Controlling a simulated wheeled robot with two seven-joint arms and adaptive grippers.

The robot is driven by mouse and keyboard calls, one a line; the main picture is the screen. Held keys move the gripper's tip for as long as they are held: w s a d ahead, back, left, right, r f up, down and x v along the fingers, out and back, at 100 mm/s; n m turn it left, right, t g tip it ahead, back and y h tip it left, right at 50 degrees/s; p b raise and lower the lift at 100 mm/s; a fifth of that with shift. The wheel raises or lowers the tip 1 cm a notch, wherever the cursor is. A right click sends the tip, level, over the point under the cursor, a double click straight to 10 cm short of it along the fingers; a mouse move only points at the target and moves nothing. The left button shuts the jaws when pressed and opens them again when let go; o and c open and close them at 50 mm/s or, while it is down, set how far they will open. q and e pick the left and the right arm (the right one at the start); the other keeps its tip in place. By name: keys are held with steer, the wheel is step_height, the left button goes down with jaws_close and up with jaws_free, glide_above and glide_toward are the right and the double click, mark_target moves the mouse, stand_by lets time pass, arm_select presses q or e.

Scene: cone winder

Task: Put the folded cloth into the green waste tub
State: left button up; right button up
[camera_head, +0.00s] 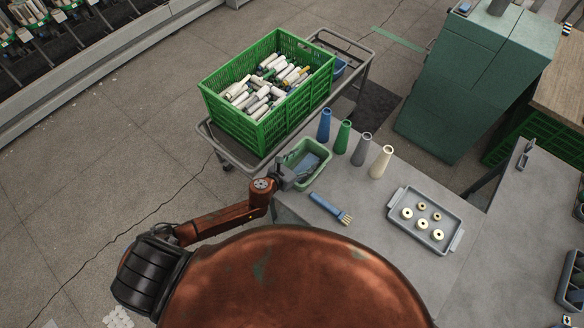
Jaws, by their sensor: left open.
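The green waste tub (323,148) stands at the left corner of the grey table. A flat blue-grey piece (308,162), which looks like the folded cloth, lies inside the tub. My left gripper (297,178) is open at the near left side of the tub, with its fingers over or beside the near rim. I cannot tell whether the fingers touch the cloth or the rim. The gripper hides the near left part of the tub. My right gripper is not in view.
Blue, green, grey and cream cones (381,162) stand behind and right of the tub. A blue-handled brush (328,208) lies in front. A grey tray (451,236) holds several rings. A green crate (225,117) of bobbins sits on a trolley (210,133) beyond the table.

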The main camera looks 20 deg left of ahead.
arm_select(q)
steer(key=v, duration=1.2)
steer(key=shift+w, duration=0.1)
